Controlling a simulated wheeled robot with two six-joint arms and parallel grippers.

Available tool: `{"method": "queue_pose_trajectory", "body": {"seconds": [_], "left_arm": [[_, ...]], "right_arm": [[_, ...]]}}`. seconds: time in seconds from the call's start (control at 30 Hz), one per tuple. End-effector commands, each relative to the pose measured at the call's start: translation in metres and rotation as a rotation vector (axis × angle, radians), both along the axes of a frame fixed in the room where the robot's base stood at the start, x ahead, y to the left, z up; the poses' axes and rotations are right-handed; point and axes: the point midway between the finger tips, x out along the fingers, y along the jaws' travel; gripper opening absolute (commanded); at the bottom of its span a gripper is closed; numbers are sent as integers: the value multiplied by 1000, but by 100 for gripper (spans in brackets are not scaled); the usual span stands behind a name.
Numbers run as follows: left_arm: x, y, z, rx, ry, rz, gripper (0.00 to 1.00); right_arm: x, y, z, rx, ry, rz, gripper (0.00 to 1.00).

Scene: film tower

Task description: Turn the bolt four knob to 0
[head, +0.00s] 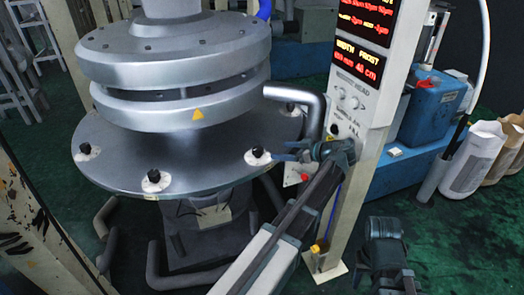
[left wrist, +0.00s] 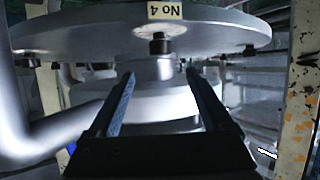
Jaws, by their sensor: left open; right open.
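The bolt four knob (left wrist: 158,46) is a small black knob on a pale round base at the disc's rim, below an upside-down "No 4" label (left wrist: 165,10) in the left wrist view. In the head view it is the black knob (head: 257,152) at the right side of the grey disc (head: 205,165). My left gripper (head: 284,153) is open just right of it. In the left wrist view its two fingers (left wrist: 159,74) point toward the knob with a visible gap, apart from it. My right gripper (head: 384,230) is open at the lower right, far from the disc.
Other black knobs (head: 154,176) (head: 86,148) sit around the disc's rim. A bent grey pipe (head: 310,100) runs beside the left gripper. A white panel post with red displays (head: 359,60) stands behind it. A blue box (head: 432,105) and paper sacks (head: 473,160) are at the right.

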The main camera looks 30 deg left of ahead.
Motion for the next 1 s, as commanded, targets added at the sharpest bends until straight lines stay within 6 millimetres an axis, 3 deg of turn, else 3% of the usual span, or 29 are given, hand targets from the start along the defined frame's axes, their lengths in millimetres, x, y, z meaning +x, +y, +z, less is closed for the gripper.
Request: {"method": "queue_pose_trajectory", "body": {"seconds": [0.5, 0.7, 1.0], "left_arm": [[11, 91, -41, -1, 1, 3, 84], [14, 110, -48, -1, 2, 1, 84], [15, 116, -49, -1, 1, 0, 84]], "right_arm": [[0, 0, -41, 0, 0, 0, 50], [0, 0, -47, 0, 0, 0, 50], [0, 0, -49, 0, 0, 0, 50]]}}
